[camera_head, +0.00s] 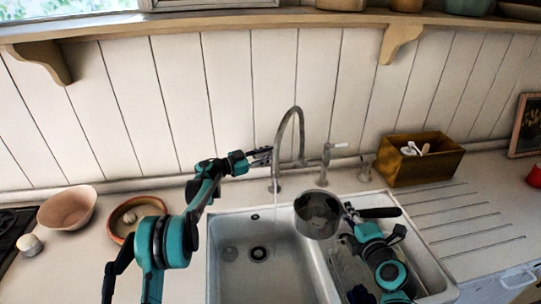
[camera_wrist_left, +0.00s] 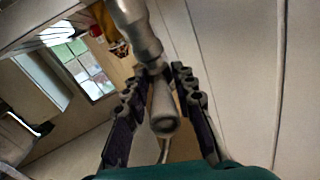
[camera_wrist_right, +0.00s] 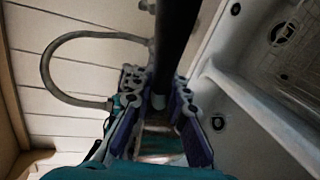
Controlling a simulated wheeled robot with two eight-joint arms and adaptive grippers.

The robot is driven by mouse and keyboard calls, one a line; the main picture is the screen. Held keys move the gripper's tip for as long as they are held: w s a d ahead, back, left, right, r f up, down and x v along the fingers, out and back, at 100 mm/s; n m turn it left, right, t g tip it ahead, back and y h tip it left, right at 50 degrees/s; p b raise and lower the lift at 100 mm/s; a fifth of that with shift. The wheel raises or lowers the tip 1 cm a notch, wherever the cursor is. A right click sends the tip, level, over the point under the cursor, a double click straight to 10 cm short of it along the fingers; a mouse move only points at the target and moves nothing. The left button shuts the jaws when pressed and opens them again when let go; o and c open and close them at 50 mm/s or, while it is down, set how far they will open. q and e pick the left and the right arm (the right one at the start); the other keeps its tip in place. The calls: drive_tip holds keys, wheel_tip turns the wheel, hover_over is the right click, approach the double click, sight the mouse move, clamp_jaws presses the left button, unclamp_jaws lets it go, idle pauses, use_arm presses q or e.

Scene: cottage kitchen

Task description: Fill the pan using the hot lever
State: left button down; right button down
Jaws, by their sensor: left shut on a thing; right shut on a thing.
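The grey metal pan (camera_head: 318,214) hangs over the divider of the double sink, right of the tap spout (camera_head: 276,178). Its dark handle (camera_head: 380,212) is in my right gripper (camera_head: 351,211); the right wrist view shows the fingers shut around this handle (camera_wrist_right: 176,45). My left gripper (camera_head: 262,156) is beside the gooseneck tap, on its left. In the left wrist view its fingers are shut on a metal lever (camera_wrist_left: 164,108), the hot lever on the left. A thin line like a water stream runs below the spout into the left basin, beside the pan.
The left basin (camera_head: 230,270) has a dark drain. A second lever (camera_head: 325,165) stands right of the tap. A wooden box (camera_head: 420,160) is behind the right basin. A pink bowl (camera_head: 68,208) and a terracotta dish (camera_head: 135,215) sit on the left counter.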

use_arm(q)
drive_tip(key=g, duration=0.1)
drive_tip(key=m+g+h, duration=0.1)
drive_tip(key=w+m+g, duration=0.1)
drive_tip(key=shift+a+r, duration=0.3)
drive_tip(key=shift+a, duration=0.1)
drive_tip(key=shift+m+g+h, duration=0.3)
drive_tip(key=shift+g, duration=0.1)
drive_tip(key=c, duration=1.5)
unclamp_jaws()
use_arm(e)
drive_tip(key=shift+w, duration=0.1)
use_arm(q)
drive_tip(key=shift+o, duration=0.2)
drive_tip(key=shift+w+f, duration=0.1)
drive_tip(key=shift+f, duration=0.05)
use_arm(e)
drive_tip(key=shift+w, duration=0.1)
use_arm(q)
drive_tip(key=shift+d+f, duration=0.1)
drive_tip(key=shift+d, duration=0.05)
drive_tip(key=v, duration=1.2)
